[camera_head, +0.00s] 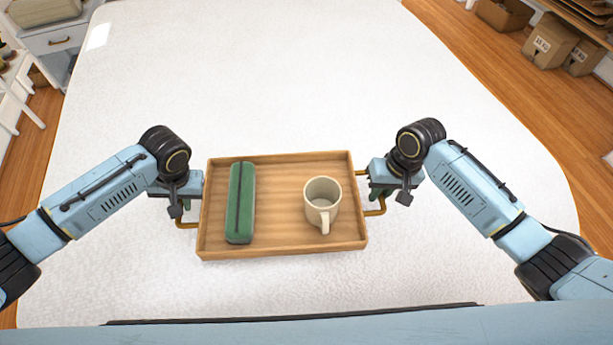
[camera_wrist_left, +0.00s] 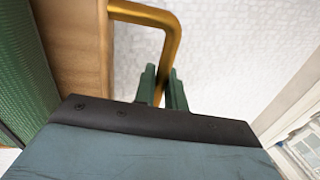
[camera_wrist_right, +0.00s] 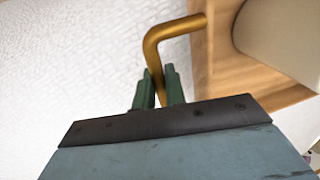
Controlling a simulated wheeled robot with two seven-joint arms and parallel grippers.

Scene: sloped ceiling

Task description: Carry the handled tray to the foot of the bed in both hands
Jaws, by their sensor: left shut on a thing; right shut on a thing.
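The wooden handled tray (camera_head: 275,207) is between my two arms, over the white bed (camera_head: 300,80). A green case (camera_head: 240,202) lies on its left side and a cream mug (camera_head: 322,203) stands on its right side. My left gripper (camera_head: 187,205) is shut on the tray's left brass handle, which shows in the left wrist view (camera_wrist_left: 165,40). My right gripper (camera_head: 374,197) is shut on the right brass handle, which shows in the right wrist view (camera_wrist_right: 155,45). The tray looks about level. I cannot tell whether it touches the bed.
The white bed surface is clear around and beyond the tray. Wooden floor (camera_head: 480,50) runs along both sides. Cardboard boxes (camera_head: 550,43) stand at the far right. A white drawer unit (camera_head: 58,42) stands at the far left.

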